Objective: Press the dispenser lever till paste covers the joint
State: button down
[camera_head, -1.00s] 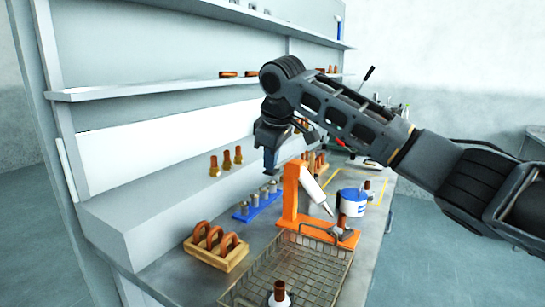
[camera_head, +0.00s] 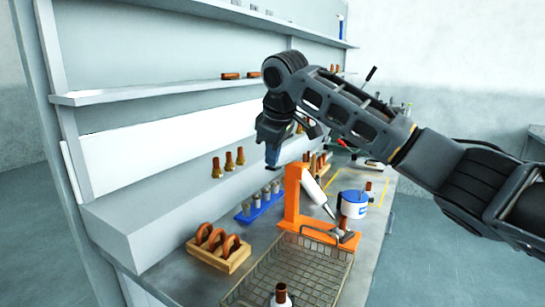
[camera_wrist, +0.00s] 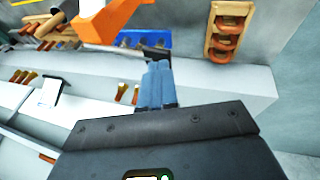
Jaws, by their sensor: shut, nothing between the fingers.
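The orange dispenser stand (camera_head: 291,197) stands on the bench with a white tube (camera_head: 316,192) tilted, nozzle down, over its base. A copper joint (camera_head: 342,225) sits at the base's right side; I cannot make out paste on it. My gripper (camera_head: 272,158) is shut and empty, pointing down just left of the stand's top. In the wrist view its blue fingers (camera_wrist: 157,85) are together.
A blue-and-white pot (camera_head: 353,205) stands right of the nozzle. A wire basket (camera_head: 325,280) is in front. A wooden rack of copper bends (camera_head: 219,248) and a blue rack of grey pieces (camera_head: 260,207) are at left. Shelves rise behind.

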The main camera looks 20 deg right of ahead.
jog(key=b+v, duration=0.1)
jog(key=v, duration=0.6)
jog(key=shift+s+r, duration=0.1)
jog(key=shift+r, duration=0.1)
dwell(1.1)
